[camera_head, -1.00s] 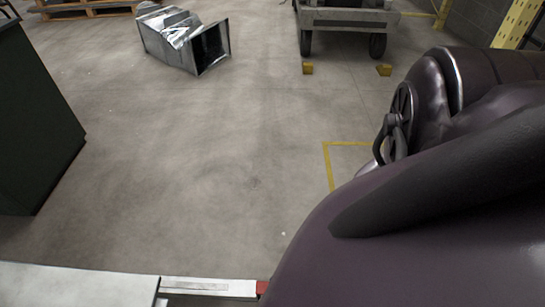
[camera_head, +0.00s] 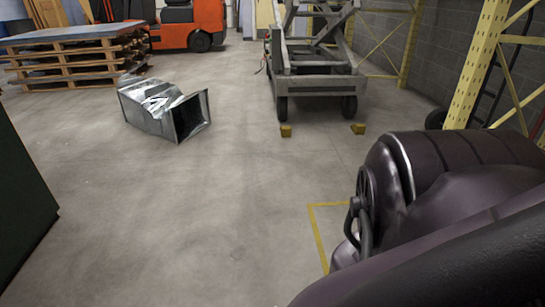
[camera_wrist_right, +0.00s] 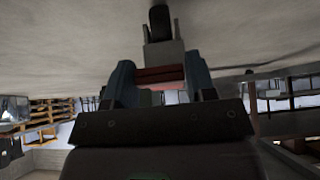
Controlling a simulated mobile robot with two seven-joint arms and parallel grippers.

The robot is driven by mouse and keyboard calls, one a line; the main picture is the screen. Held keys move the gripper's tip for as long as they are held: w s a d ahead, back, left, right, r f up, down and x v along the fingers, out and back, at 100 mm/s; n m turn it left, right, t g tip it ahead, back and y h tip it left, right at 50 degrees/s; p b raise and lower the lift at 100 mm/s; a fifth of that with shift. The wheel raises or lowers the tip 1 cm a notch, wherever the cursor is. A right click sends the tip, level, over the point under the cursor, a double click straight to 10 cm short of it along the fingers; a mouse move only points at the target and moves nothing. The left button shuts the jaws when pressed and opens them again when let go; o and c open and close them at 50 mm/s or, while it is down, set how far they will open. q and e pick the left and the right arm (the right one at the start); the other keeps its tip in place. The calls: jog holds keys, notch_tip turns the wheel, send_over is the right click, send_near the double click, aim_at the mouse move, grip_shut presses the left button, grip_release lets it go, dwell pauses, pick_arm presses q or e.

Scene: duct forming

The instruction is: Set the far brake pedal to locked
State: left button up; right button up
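In the right wrist view, which looks upside down, a red bar (camera_wrist_right: 160,75) that may be a brake pedal sits by a grey block (camera_wrist_right: 162,54) with a black wheel (camera_wrist_right: 160,21) above it. My right gripper (camera_wrist_right: 160,68) has its two blue-grey fingers apart, one on each side of the red bar. I cannot tell whether they touch it, or whether it is locked. I cannot tell whether this is the far pedal. No pedal shows in the head view. My left gripper is in neither view.
A bent metal duct (camera_head: 165,109) lies on the open floor. A grey wheeled lift (camera_head: 318,60) stands beyond, with yellow blocks (camera_head: 286,130) by its wheels. Stacked pallets (camera_head: 75,60), an orange forklift (camera_head: 192,22) and a yellow rack (camera_head: 478,62) stand around. A dark box (camera_head: 22,195) is at left.

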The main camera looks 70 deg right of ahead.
jog(key=o, duration=0.3)
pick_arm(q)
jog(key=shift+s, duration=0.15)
pick_arm(e)
jog(key=shift+o, duration=0.2)
jog(key=shift+s+d+r+p, duration=0.1)
jog(key=shift+r+p, duration=0.35)
jog(key=shift+r, duration=0.05)
pick_arm(q)
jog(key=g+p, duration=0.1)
jog(key=p, duration=0.2)
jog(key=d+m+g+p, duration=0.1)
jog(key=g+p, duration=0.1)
jog(key=p, duration=0.1)
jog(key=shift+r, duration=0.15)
pick_arm(e)
jog(key=v, duration=0.9)
jog(key=shift+s+r, duration=0.25)
jog(key=shift+s, duration=0.1)
jog(key=shift+d, duration=0.15)
